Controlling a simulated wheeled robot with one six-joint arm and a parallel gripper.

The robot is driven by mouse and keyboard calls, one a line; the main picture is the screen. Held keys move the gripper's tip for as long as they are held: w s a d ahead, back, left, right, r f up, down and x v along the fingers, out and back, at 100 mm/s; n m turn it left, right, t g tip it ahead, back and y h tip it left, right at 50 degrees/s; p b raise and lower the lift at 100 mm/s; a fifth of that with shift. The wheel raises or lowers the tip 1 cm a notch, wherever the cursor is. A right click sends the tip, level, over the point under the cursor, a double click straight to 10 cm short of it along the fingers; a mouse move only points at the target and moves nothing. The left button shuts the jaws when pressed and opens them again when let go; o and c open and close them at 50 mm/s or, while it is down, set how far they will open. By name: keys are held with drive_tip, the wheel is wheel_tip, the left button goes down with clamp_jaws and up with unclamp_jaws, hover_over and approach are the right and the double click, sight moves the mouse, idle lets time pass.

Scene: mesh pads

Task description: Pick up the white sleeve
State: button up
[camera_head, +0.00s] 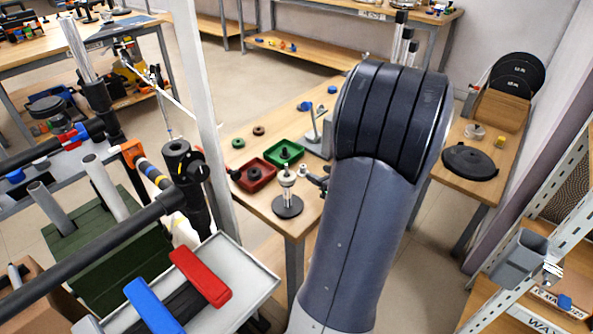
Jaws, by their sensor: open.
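A small stand with a dark round base (288,207) and a pale upright post is on the wooden table, near its front edge. A small whitish collar-like piece (287,174) sits at the top of the post; it may be the white sleeve, but it is too small to be sure. My gripper (313,179) shows only as a small dark part at the left edge of my arm, just right of the stand. It looks open and apart from the post. My large grey arm hides the rest of it and part of the table behind.
A red tray (271,184) and a green tray (272,149) lie left of and behind the stand. A grey bracket-like stand (314,128) is farther back. A white upright post (196,90) stands left of the table.

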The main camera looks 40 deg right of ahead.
sight(305, 167)
drive_tip(key=x, duration=0.8)
drive_tip(key=shift+w+a+r+b, duration=0.15)
drive_tip(key=shift+w+a+b, duration=0.1)
drive_tip(key=shift+b, duration=0.05)
drive_tip(key=shift+c, duration=0.3)
clamp_jaws()
